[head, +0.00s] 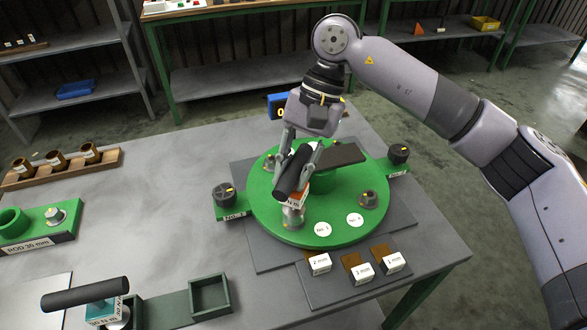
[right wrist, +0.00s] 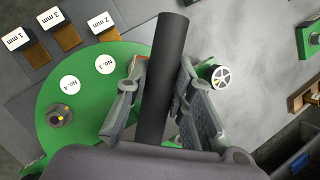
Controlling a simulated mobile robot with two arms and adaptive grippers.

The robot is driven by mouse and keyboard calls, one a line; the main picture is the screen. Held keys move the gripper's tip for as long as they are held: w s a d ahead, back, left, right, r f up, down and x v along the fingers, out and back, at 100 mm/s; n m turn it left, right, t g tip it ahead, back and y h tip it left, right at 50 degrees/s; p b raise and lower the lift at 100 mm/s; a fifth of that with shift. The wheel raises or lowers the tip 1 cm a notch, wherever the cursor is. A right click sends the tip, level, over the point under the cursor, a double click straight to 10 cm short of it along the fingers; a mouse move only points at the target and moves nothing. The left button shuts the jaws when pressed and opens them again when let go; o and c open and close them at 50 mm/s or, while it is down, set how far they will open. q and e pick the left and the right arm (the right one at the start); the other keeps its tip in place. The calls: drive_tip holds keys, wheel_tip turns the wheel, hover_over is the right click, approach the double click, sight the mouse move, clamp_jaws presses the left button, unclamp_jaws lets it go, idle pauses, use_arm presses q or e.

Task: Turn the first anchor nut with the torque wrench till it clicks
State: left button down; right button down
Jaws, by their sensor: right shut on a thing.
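The torque wrench has a black cylindrical handle (head: 292,172) and an orange and white labelled body. It stands on the green round disperser plate (head: 300,238), its lower end over the anchor nut spot (head: 292,217) beside the "No. 1" label (head: 322,229); the nut itself is mostly hidden. My right gripper (head: 303,163) is shut on the wrench, and in the right wrist view the handle (right wrist: 165,75) passes between its fingers. Another anchor nut (head: 368,199) sits near the "No. 4" label (head: 355,220). My left gripper is out of view.
Dark knobs (head: 224,194) (head: 398,153) stand on tabs at the plate's sides. Shims labelled 1, 2 and 3 mm (head: 362,273) lie in front. A second black-handled tool (head: 85,293) stands at lower left beside a green open box (head: 210,294). The grey table between is free.

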drive_tip(key=shift+f+b, duration=0.7)
drive_tip(key=shift+f, duration=0.05)
drive_tip(key=shift+r+m+t+y, duration=0.1)
drive_tip(key=shift+m+t+y, duration=0.5)
drive_tip(key=shift+m, duration=1.3)
drive_tip(key=shift+m+t, duration=0.9)
drive_tip(key=shift+m, duration=1)
drive_tip(key=shift+w+a+m+t, duration=0.1)
drive_tip(key=shift+m+t, duration=0.6)
drive_tip(key=shift+m, duration=1.1)
drive_tip(key=shift+m+t, duration=0.8)
drive_tip(key=shift+m, duration=1.2)
drive_tip(key=shift+n+b, duration=0.3)
drive_tip(key=shift+n, duration=0.1)
